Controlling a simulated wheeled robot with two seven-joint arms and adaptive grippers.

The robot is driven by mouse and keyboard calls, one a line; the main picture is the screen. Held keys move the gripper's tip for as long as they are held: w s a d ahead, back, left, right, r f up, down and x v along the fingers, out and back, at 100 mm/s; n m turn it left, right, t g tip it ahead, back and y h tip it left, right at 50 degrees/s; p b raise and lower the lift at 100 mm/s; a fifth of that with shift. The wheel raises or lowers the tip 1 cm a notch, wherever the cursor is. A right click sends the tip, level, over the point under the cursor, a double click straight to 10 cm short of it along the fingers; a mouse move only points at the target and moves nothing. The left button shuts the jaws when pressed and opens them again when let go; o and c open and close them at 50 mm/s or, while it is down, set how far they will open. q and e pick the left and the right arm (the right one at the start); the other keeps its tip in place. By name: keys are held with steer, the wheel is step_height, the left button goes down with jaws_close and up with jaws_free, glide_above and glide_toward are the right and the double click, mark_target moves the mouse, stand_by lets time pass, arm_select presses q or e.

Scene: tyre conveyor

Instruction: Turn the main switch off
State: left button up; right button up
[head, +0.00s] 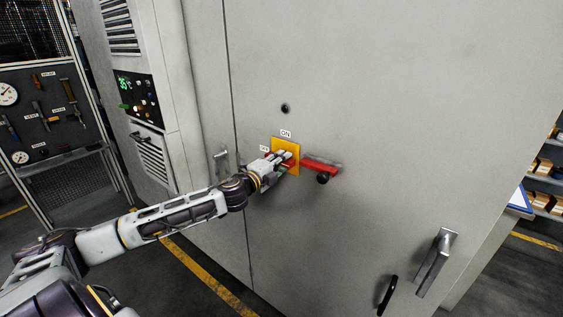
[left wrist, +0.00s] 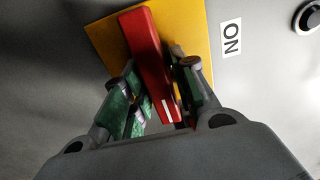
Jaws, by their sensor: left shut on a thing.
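The main switch has a yellow square plate (head: 291,147) on the grey cabinet door, with an ON label (head: 286,133) above it and a partly covered label to its left. My left gripper (head: 284,157) is in front of the plate, shut on the red switch handle. In the left wrist view the red handle (left wrist: 148,50) lies between the green-padded fingers (left wrist: 155,103), with a white mark near its lower end. The ON label (left wrist: 231,38) is to the right there. My fingers hide part of the handle, so its exact angle is unclear. My right gripper is not in view.
Door handles (head: 436,262) are at lower right. A tool board (head: 45,110) stands at left and shelves (head: 543,170) at far right.

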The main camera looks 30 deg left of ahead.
arm_select(q)
steer(key=o, duration=0.8)
steer(key=shift+o, duration=0.2)
steer(key=shift+s+f, duration=0.1)
steer(key=shift+s, duration=0.15)
steer(key=s, duration=1.1)
steer(key=shift+s+a, duration=0.15)
steer(key=shift+a, duration=0.25)
stand_by(1.2)
stand_by(0.9)
